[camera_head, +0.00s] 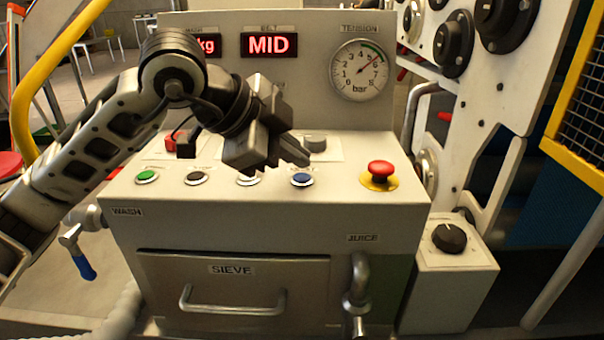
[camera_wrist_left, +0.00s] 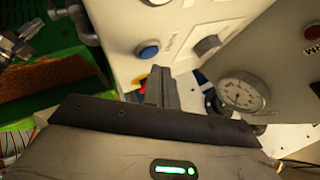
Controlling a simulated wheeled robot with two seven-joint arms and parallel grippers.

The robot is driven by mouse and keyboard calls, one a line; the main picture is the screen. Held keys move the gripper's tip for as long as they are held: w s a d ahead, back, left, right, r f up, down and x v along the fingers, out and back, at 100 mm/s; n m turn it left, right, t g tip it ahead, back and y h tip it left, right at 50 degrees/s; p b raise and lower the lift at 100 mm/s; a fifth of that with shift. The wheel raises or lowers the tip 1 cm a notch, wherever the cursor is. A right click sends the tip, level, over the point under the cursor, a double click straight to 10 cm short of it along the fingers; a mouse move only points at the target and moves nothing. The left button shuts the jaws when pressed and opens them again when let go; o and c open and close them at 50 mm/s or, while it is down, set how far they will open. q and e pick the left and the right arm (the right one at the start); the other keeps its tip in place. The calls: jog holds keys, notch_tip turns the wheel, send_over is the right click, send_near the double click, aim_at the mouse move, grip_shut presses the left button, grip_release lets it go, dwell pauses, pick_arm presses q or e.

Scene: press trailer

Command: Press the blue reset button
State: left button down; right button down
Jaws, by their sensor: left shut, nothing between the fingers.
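The blue button (camera_head: 301,180) sits at the right end of a row of round buttons on the front slope of the grey press console (camera_head: 330,220). It also shows in the left wrist view (camera_wrist_left: 149,52), beyond and slightly left of the fingertips. My left gripper (camera_head: 300,158) is shut and empty, above and just behind the blue button in the head view. A gap shows between the fingertips (camera_wrist_left: 160,72) and the button in the wrist view. My right gripper is not in view.
A red mushroom button (camera_head: 380,172) on a yellow base stands right of the blue button. Green (camera_head: 147,176) and black (camera_head: 197,178) buttons lie to the left. The dial gauge (camera_head: 359,70) and lit MID display (camera_head: 268,44) are on the panel behind. A sieve drawer handle (camera_head: 232,308) projects in front.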

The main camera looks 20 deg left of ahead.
aim_at(294, 178)
pick_arm(q)
jog(key=shift+r+p, duration=1.75)
jog(key=shift+r, duration=0.85)
jog(key=shift+f, duration=0.1)
